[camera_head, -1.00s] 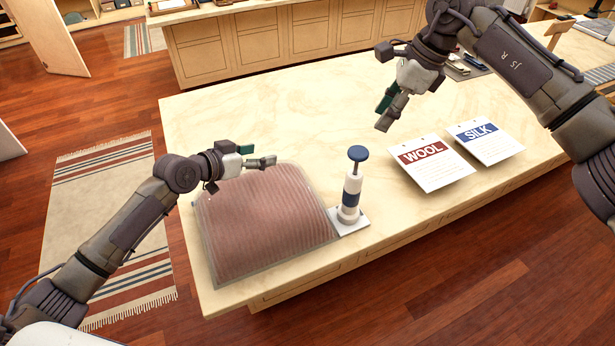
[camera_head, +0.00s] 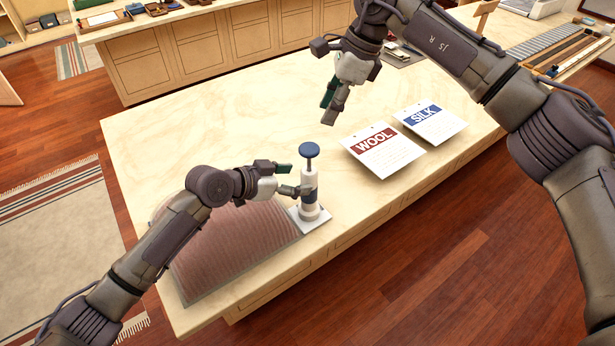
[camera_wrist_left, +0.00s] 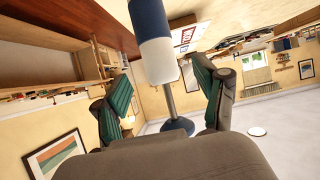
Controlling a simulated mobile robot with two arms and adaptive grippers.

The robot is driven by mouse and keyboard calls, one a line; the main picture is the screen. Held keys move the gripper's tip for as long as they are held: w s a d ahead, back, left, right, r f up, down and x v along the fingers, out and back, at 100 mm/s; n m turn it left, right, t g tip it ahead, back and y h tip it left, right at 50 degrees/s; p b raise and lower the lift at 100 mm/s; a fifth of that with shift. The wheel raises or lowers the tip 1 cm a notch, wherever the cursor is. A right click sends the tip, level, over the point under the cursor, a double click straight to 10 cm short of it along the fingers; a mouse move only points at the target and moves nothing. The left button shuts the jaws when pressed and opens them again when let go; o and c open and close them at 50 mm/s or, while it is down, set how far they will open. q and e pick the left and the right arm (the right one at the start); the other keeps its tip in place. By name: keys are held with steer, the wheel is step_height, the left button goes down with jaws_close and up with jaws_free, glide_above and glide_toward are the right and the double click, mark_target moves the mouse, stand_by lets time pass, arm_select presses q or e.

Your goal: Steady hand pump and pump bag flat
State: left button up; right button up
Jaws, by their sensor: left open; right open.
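The hand pump (camera_head: 308,190) stands upright on a white base plate (camera_head: 313,219) at the table's near edge. It has a white and blue body and a blue knob on top, with the knob raised. The pump bag (camera_head: 225,262), pinkish with a clear border, lies beside the plate on the left, partly hidden by my left arm. My left gripper (camera_head: 290,178) is open at the pump body's left side. In the left wrist view the pump (camera_wrist_left: 153,45) lies between the open fingers (camera_wrist_left: 165,98). My right gripper (camera_head: 332,104) is open and empty above the table, behind the pump.
The WOOL card (camera_head: 382,158) and the SILK card (camera_head: 432,125) lie on the table (camera_head: 220,110) to the right of the pump. The tabletop left of and behind the pump is clear. A striped rug (camera_head: 60,240) lies on the floor at left.

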mark_target(302, 178)
arm_select(q)
steer(key=shift+x, duration=2.55)
